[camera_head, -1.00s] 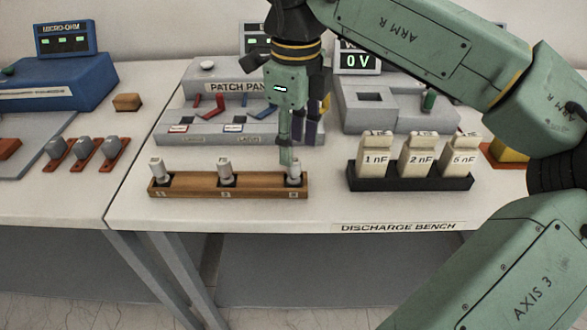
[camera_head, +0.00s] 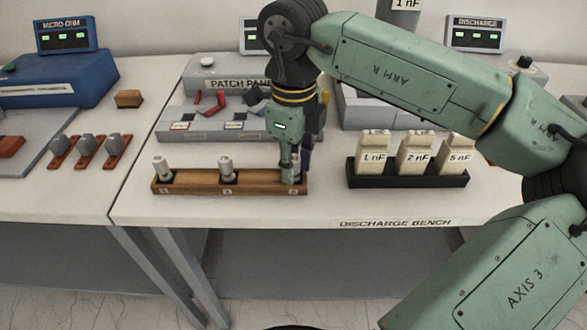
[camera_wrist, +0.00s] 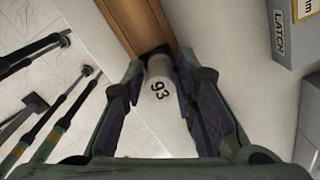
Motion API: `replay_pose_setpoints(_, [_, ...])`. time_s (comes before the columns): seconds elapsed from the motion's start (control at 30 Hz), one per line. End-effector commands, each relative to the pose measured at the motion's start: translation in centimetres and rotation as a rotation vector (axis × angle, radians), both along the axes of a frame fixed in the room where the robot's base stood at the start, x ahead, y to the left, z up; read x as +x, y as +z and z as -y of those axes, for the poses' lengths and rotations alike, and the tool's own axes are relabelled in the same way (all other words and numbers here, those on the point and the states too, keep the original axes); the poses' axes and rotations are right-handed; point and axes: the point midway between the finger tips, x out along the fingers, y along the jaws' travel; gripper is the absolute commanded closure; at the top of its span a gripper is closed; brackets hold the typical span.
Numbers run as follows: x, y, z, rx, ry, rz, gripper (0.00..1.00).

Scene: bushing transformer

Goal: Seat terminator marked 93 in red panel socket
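The terminator marked 93 (camera_wrist: 162,88) is a pale grey cylinder, and it stands between my gripper's fingers in the wrist view. It is at the right end of the wooden rack (camera_head: 195,187), mostly hidden by the fingers in the head view. My gripper (camera_head: 291,180) points down over that end. In the wrist view my gripper (camera_wrist: 160,72) has its fingers apart, one on each side of the terminator, with a gap at the left finger. The patch panel (camera_head: 170,137) stands behind the rack.
Two other grey terminators stand in the rack, at left (camera_head: 160,167) and middle (camera_head: 227,169). A black tray (camera_head: 408,181) with several capacitor blocks is to the right. The bench front (camera_head: 250,212) is clear. A grey box edge marked LATCH (camera_wrist: 281,35) shows in the wrist view.

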Motion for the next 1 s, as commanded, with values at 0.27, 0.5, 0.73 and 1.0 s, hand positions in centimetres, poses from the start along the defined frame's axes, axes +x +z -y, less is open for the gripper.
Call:
replay_pose_setpoints(0.27, [0.0, 0.0, 0.0, 0.0, 0.0, 0.0, 0.94])
replay_pose_setpoints(0.5, [0.0, 0.0, 0.0, 0.0, 0.0, 0.0, 1.0])
replay_pose_setpoints(0.73, [0.0, 0.1, 0.0, 0.0, 0.0, 0.001, 1.0])
replay_pose_setpoints(1.0, [0.1, 1.8, 0.0, 0.0, 0.001, 0.003, 1.0])
